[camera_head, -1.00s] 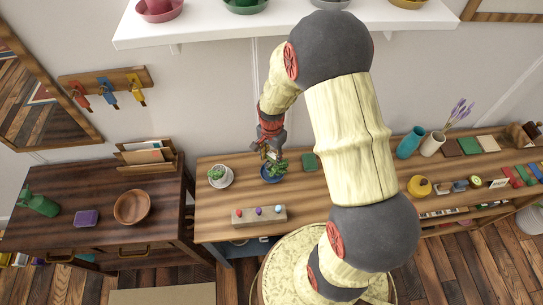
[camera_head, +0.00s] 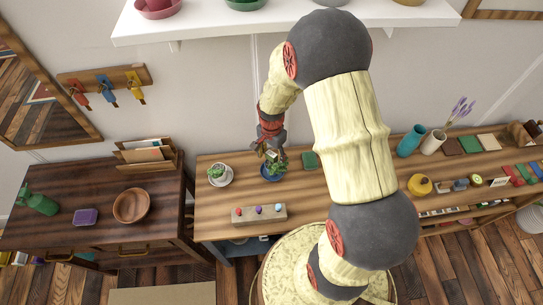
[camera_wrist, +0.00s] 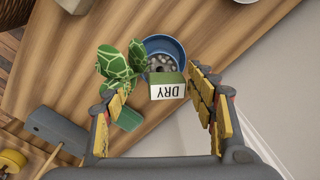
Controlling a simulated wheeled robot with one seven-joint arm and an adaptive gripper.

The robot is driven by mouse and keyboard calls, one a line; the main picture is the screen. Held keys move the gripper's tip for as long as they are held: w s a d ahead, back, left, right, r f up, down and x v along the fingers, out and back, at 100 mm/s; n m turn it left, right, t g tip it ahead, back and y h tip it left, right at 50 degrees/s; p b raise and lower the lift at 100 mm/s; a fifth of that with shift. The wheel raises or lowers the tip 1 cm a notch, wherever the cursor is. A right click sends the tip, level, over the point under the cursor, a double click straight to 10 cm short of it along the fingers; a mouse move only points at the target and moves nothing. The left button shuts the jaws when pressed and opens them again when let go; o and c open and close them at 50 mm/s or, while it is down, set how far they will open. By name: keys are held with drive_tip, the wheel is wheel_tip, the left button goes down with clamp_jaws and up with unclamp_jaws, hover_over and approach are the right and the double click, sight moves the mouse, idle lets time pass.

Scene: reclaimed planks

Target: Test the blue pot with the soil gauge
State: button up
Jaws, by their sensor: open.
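The blue pot (camera_head: 273,178) stands on the wooden bench and holds a leafy green plant (camera_wrist: 118,66); its blue rim (camera_wrist: 165,42) and grey pebbly soil show in the wrist view. The soil gauge (camera_wrist: 167,86) is a small green box with a cream face reading "DRY". It is over the pot's near edge in the wrist view, apparently standing in the soil; its lower end is hidden. My gripper (camera_head: 271,152) is above the pot. In the wrist view its yellow-padded fingers (camera_wrist: 160,112) are spread to either side of the gauge, with gaps between.
A white pot with a plant (camera_head: 220,175) stands left of the blue pot. A block with coloured knobs (camera_head: 259,215) lies in front, and a green tile (camera_head: 309,160) lies to the right. A white shelf (camera_head: 200,30) hangs above. Bare bench surrounds the block.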

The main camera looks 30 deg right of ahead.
wheel_tip(320, 180, up, 12)
idle(0.6)
drive_tip(key=shift+r, duration=0.1)
